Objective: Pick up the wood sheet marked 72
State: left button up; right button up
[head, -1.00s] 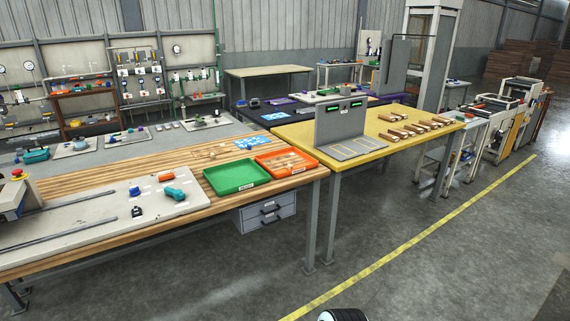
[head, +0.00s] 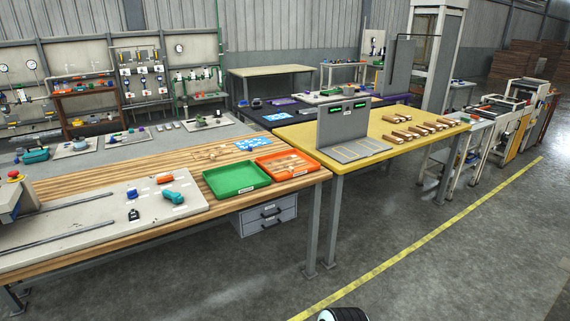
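Several small wooden pieces (head: 415,129) lie in rows on the right half of a yellow-topped table (head: 385,146). They are too small here to read any marking, so I cannot tell which, if any, is the wood sheet marked 72. Neither of my grippers shows in the head view. A dark rounded part (head: 343,314) pokes in at the bottom edge; I cannot tell what it is.
A grey stand with green displays (head: 343,124) is on the yellow table. A wooden workbench (head: 290,184) at left holds a green tray (head: 236,177) and an orange tray (head: 287,163). Machines (head: 512,112) stand at right. Open floor (head: 430,255) lies in front, with a yellow line.

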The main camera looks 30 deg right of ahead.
aim_at(289, 163)
jog(key=i+l, duration=0.15)
jog(key=l, duration=0.15)
jog(key=i+l+u, duration=0.1)
jog(key=l, duration=0.25)
jog(key=i+l, duration=0.4)
jog(key=l, duration=0.25)
jog(key=i+l+u, duration=0.1)
jog(key=l, duration=0.25)
jog(key=i+l, duration=0.2)
jog(key=l, duration=0.15)
jog(key=i+u, duration=0.05)
